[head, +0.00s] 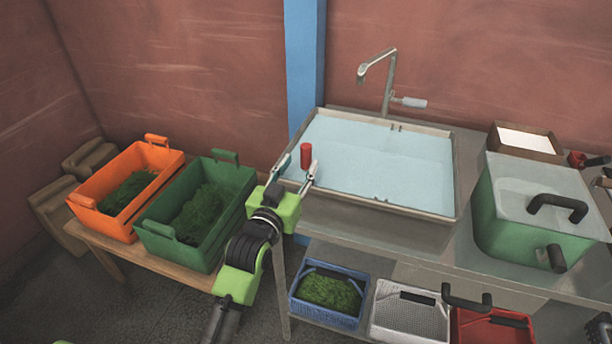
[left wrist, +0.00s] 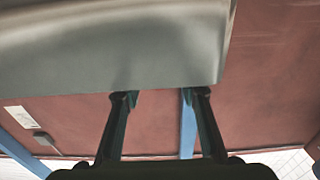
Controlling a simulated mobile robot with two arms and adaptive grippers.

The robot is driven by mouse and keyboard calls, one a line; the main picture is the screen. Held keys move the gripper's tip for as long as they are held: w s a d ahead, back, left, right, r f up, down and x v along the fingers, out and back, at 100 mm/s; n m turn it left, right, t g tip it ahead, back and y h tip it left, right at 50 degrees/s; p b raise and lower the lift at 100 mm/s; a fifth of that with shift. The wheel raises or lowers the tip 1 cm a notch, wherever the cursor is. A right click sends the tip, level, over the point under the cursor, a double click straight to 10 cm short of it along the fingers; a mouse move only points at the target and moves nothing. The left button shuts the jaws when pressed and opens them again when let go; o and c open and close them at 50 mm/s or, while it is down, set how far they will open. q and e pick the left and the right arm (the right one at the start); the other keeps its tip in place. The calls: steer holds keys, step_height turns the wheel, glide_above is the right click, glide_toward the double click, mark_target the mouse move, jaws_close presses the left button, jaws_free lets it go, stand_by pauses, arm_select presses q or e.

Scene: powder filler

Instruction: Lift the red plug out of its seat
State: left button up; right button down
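The red plug (head: 306,156) is a short upright cylinder at the left end of the water-filled sink (head: 330,201) in the head view. My left gripper (head: 300,163) is open at the sink's left rim. In the head view its two fingertips lie to either side of the plug's lower part; I cannot tell whether they touch it. The left wrist view shows the two dark fingers (left wrist: 158,97) apart, with nothing visible between them, below a grey metal surface (left wrist: 110,55). The plug does not show in that view, and its seat is hidden. My right gripper is not in view.
A faucet (head: 390,85) stands behind the sink. A green lidded box (head: 530,215) stands to its right. Orange (head: 105,228) and green (head: 185,257) crates of greens sit on a low bench at left. Baskets, including a blue one (head: 325,315), fill the shelf below.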

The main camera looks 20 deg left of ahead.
mark_target(304, 159)
arm_select(q)
steer(key=w, duration=0.1)
steer(key=w+p, duration=0.1)
steer(key=w, duration=0.2)
steer(key=shift+w+d+r, duration=0.1)
steer(key=shift+w+d, duration=0.1)
steer(key=shift+d, duration=0.05)
steer(key=shift+w, duration=0.35)
steer(key=shift+s, duration=0.1)
jaws_close()
